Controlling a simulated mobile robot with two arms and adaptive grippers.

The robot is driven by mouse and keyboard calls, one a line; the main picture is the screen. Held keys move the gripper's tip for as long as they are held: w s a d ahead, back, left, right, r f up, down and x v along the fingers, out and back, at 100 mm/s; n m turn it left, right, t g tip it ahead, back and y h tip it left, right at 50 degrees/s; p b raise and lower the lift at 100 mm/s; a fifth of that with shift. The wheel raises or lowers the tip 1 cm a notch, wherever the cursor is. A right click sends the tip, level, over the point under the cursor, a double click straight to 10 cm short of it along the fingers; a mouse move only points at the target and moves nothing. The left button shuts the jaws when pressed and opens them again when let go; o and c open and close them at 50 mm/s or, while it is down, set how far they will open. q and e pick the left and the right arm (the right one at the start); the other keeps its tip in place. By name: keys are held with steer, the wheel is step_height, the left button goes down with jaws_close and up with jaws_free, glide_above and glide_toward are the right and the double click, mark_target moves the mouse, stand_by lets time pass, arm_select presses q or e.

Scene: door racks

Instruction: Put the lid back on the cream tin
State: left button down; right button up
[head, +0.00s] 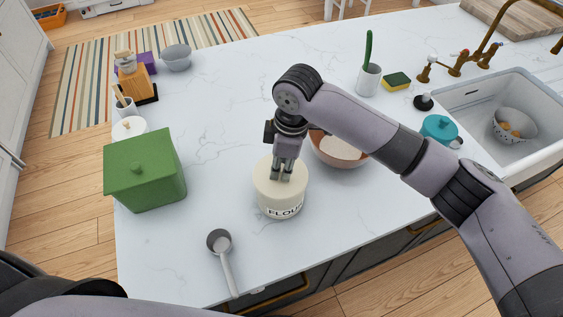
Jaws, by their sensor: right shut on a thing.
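The cream tin (278,207), labelled FLOUR, stands upright on the white counter near its front edge. Its round cream lid (263,172) is at the tin's top, level and lined up with it as far as I can see. I cannot tell whether a thin gap is left between lid and rim. My right gripper (281,177) points down from above and is shut on the lid at its middle; the fingers hide the knob. My left gripper is not in view.
A brown bowl with white contents (340,150) stands close behind the tin on the right, partly behind my arm. A green box (145,175) is at the left, and a metal scoop (222,252) lies front left. The sink (500,110) is far right.

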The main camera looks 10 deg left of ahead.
stand_by(0.3)
steer(key=o, duration=1)
steer(key=shift+o, duration=0.7)
steer(key=o, duration=0.4)
step_height(320, 180, up, 5)
steer(key=p, duration=0.5)
steer(key=shift+f, duration=0.1)
steer(key=shift+r+p, duration=0.3)
steer(key=shift+r, duration=0.8)
